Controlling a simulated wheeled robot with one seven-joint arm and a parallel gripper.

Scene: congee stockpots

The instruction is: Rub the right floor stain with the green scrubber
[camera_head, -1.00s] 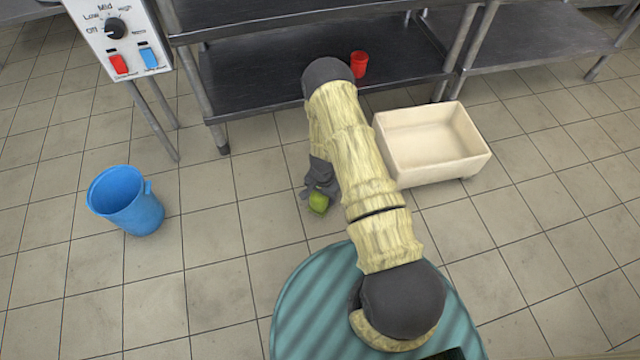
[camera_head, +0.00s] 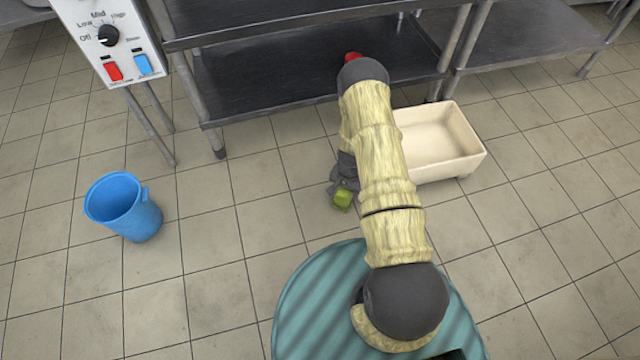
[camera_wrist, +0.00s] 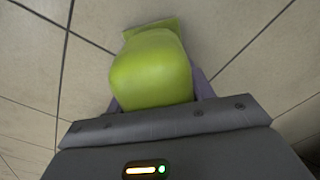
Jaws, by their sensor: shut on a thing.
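The green scrubber (camera_head: 342,198) is held at the end of my arm, low over the tiled floor left of the cream tub. It fills the upper middle of the wrist view (camera_wrist: 150,70), with a flat pad edge showing at its far end. My gripper (camera_head: 340,186) is shut on the scrubber and partly hidden by my forearm in the head view. I cannot tell whether the pad touches the floor. No floor stain shows clearly in either view; part of the floor is hidden by my arm.
A cream tub (camera_head: 470,160) stands on the floor right of my arm. A blue bucket (camera_head: 125,208) stands at the left. A dark metal shelf unit (camera_head: 260,85) runs along the back, with a red cup (camera_head: 352,56) on it. Floor between bucket and arm is clear.

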